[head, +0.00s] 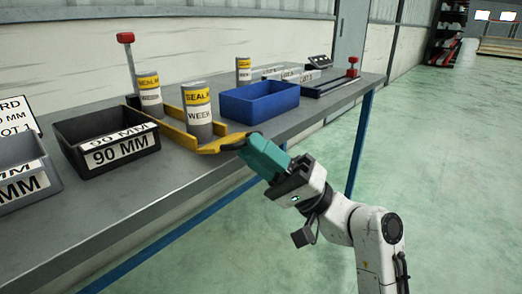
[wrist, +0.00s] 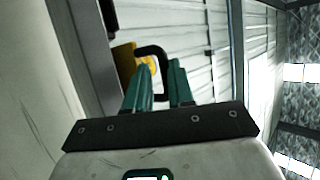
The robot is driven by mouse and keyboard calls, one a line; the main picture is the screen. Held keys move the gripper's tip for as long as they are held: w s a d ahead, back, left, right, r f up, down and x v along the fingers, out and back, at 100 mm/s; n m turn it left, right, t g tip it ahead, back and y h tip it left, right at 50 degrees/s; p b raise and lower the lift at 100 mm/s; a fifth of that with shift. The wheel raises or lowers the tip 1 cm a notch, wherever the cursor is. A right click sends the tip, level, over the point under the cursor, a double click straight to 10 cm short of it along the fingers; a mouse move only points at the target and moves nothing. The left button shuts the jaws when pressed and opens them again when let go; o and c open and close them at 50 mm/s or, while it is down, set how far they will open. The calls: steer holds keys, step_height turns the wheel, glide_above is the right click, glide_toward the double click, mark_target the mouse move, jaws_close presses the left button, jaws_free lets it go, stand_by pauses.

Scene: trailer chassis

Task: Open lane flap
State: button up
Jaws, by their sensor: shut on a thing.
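The yellow lane (head: 172,128) lies on the grey bench, with grey cylinders labelled SEAL and WEEK (head: 197,112) standing in it. Its yellow front end (head: 222,145), which seems to be the flap, reaches the bench's front edge. A dark handle (head: 245,141) sits there; the wrist view shows it as a black loop (wrist: 152,50) beside yellow parts (wrist: 124,62). My gripper (head: 258,150) comes from the front right. Its teal fingers (wrist: 160,90) are shut on one leg of the handle. The fingertips partly hide the handle in the head view.
A black bin marked 90 MM (head: 105,140) stands left of the lane and a blue bin (head: 262,100) right of it. The green floor in front of the bench is clear.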

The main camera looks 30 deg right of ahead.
steer(key=o, duration=0.4)
steer(key=shift+w+a+f, duration=0.2)
steer(key=shift+a+f, duration=0.05)
steer(key=shift+a, duration=0.05)
steer(key=shift+r, duration=0.1)
steer(key=shift+s+d, duration=0.1)
steer(key=shift+d, duration=0.05)
steer(key=v, duration=1)
steer(key=shift+s+d+f, duration=0.15)
steer(key=shift+d+f, duration=0.05)
steer(key=shift+f, duration=0.05)
